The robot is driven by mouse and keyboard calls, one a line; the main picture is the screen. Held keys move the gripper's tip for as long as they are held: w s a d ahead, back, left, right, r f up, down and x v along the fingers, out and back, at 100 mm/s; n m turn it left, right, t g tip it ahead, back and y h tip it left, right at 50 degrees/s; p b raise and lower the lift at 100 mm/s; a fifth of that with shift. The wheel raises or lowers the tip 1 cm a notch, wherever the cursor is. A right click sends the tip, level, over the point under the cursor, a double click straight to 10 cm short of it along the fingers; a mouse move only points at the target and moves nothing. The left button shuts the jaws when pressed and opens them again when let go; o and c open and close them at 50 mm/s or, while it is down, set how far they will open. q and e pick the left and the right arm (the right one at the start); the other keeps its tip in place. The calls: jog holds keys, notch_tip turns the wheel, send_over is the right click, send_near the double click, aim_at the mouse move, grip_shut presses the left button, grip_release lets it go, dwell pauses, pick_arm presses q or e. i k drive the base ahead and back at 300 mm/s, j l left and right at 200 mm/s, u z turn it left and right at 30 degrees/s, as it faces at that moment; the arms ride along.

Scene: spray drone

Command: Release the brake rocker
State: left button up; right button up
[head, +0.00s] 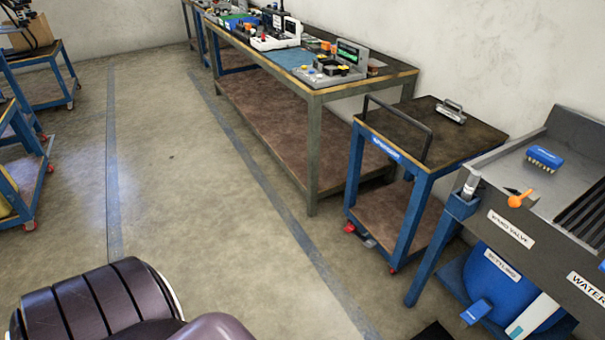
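The blue-framed cart (357,165) with a dark top and a black push handle (397,125) stands right of centre. Low at its near left foot is a red caster part (349,228), with a small grey pedal-like piece (368,241) beside it. This may be the brake rocker, but it is too small to tell its position. Another red caster (392,270) shows at the near right foot. Neither of my grippers is in view; only dark, rounded parts of my own body show at the bottom left.
A long workbench (315,100) with devices stands behind the cart along the wall. A metal wash station (500,200) with an orange valve handle (519,198) and a blue tank (495,285) stands close on the right. The floor (180,190) in the middle is clear. More blue carts stand left.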

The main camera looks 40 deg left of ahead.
aim_at(368, 243)
jog(key=u, duration=0.9)
jog(key=i+j+z, duration=0.15)
jog(key=i+j, duration=0.2)
jog(key=j, duration=0.15)
jog(key=i+j+z, duration=0.1)
jog(key=i+j, duration=0.2)
jog(key=j, duration=0.2)
jog(key=i+j+z, duration=0.15)
jog(key=i+j, duration=0.15)
jog(key=j, duration=0.25)
jog(key=i+j+z, duration=0.1)
jog(key=i+j, duration=0.2)
jog(key=j, duration=0.3)
jog(key=i+j+z, duration=0.15)
jog(key=j, duration=0.45)
jog(key=i+j+z, duration=0.15)
jog(key=i+j, duration=0.15)
jog(key=j, duration=0.3)
jog(key=i+j+z, duration=0.1)
jog(key=j, duration=0.55)
jog(key=i+j+z, duration=0.15)
jog(key=j, duration=0.55)
jog(key=i, duration=0.1)
